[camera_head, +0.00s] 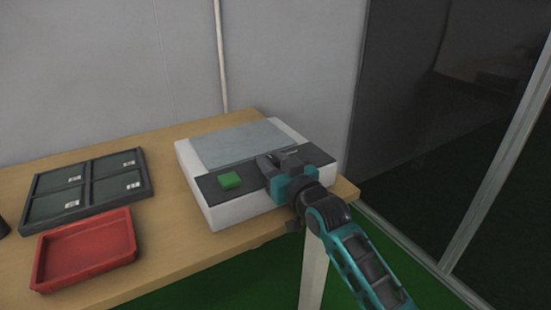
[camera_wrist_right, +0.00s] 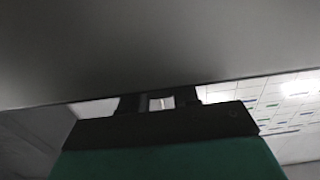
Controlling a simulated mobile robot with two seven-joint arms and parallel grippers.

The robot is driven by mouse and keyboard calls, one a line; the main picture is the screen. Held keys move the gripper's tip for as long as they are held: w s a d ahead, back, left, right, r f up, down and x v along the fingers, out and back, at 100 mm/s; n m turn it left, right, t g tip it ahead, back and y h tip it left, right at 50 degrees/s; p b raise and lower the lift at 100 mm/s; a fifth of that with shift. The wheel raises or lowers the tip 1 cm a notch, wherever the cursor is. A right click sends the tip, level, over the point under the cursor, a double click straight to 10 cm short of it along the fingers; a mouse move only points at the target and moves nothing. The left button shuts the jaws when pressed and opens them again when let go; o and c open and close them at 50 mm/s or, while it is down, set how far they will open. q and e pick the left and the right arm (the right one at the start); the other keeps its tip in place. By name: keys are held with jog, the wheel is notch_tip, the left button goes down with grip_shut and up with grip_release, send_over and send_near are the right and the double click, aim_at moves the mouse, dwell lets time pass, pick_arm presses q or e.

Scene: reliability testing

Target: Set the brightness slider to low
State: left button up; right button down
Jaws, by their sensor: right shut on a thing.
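A white device (camera_head: 236,211) with a light grey-blue panel (camera_head: 240,144) on top sits near the right end of the wooden table. A dark strip runs along its front, with a raised green block (camera_head: 230,181) on it. My right gripper (camera_head: 266,163) is at the right part of this strip, right of the green block and apart from it. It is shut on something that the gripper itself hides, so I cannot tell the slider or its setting. The right wrist view shows the gripper's dark fingers (camera_wrist_right: 160,101) close up under a grey surface. My left gripper is not in view.
A red tray (camera_head: 128,236) stands at the table's front left, empty. Behind it lies a dark divided tray (camera_head: 88,179) with small white labels. Bare wood (camera_head: 185,245) lies between the red tray and the device. A grey wall stands behind, and a dark glass panel at right.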

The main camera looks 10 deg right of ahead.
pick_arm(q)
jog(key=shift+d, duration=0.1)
pick_arm(e)
jog(key=c, duration=0.9)
grip_release()
jog(key=shift+s+a, duration=0.1)
jog(key=shift+a, duration=0.2)
pick_arm(q)
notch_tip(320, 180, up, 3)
jog(key=p, duration=0.2)
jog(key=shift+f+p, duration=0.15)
jog(key=shift+p, duration=0.15)
pick_arm(e)
jog(key=v, duration=1.3)
